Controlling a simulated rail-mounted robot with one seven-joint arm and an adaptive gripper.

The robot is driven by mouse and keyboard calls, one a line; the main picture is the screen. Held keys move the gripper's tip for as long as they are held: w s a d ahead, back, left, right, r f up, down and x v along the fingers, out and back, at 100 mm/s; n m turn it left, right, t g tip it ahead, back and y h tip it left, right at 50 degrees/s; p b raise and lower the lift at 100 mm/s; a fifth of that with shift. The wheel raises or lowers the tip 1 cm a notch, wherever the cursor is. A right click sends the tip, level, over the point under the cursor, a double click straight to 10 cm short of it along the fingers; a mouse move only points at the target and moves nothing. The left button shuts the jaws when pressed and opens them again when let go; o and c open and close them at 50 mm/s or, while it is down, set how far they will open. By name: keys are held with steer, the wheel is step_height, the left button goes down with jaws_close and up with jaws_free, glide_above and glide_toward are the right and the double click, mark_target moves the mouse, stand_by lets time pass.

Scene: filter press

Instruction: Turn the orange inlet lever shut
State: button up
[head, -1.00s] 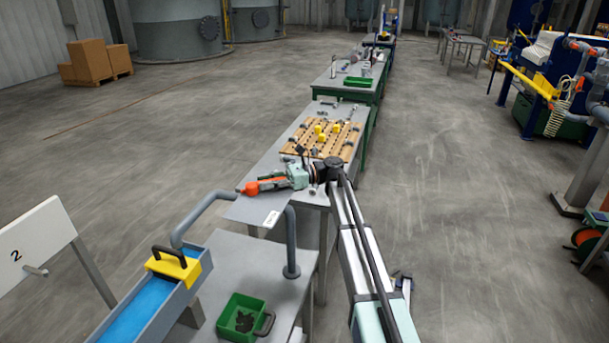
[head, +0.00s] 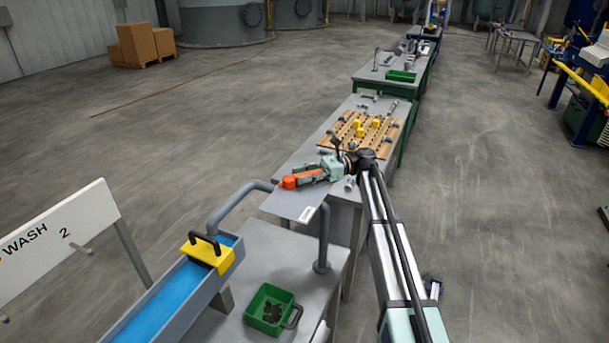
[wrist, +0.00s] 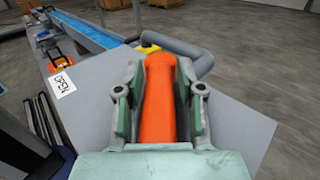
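A long, rounded orange piece (wrist: 160,95) lies lengthwise between the two fingers of my gripper (wrist: 160,85) in the wrist view. The pads sit close along both its sides, and its far end points away from the palm. In the head view, my gripper (head: 318,173) is over the near end of the grey table, with the orange piece (head: 292,181) sticking out to the left. I cannot tell whether this piece is the inlet lever or whether it is fixed to anything. No other orange lever is clear in the head view.
A labelled grey table (head: 290,204) is below, with a pegged wooden board (head: 340,143) behind. A bent grey pipe (head: 238,196) is near the gripper. A blue trough with a yellow block (head: 210,258) and a green bin (head: 262,322) are nearer.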

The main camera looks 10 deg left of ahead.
mark_target(303, 173)
steer(key=shift+r, duration=0.1)
step_height(303, 173, up, 10)
steer(key=shift+f, duration=0.1)
stand_by(0.7)
steer(key=shift+s, duration=0.1)
